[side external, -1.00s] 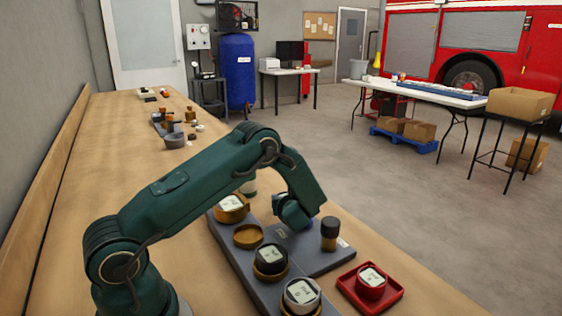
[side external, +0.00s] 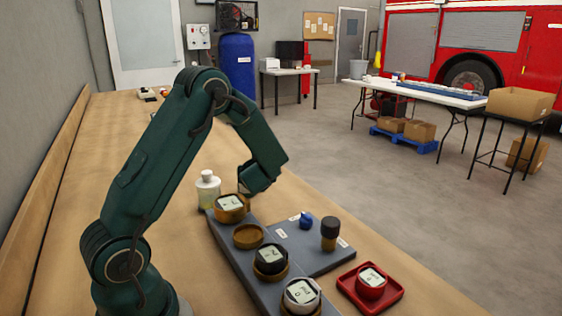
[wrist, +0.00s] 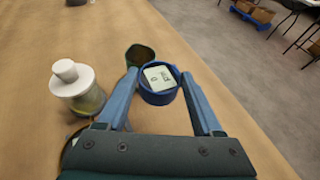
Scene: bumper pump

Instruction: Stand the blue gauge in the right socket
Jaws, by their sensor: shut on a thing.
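The blue gauge (wrist: 159,94), a round blue body with a pale dial, sits between the fingers of my gripper (wrist: 161,80) in the wrist view. My gripper is shut on it and the dial faces up towards the wrist camera. In the side view my gripper (side external: 256,184) is raised above the bench, beyond the far end of the grey plate; the gauge cannot be made out there. The grey plate (side external: 228,243) has a row of brass sockets. One brass socket (side external: 249,237) is empty; the others hold a brass-rimmed gauge (side external: 231,202), a black gauge (side external: 271,256) and a silver gauge (side external: 302,292).
A white-capped bottle (side external: 208,189) stands left of the plate's far end. A small blue knob (side external: 306,221) and a dark cylinder (side external: 329,234) stand on the plate's side part. A red gauge (side external: 371,284) sits in a red tray (side external: 346,284). A dark green object (wrist: 140,55) lies beyond the gauge.

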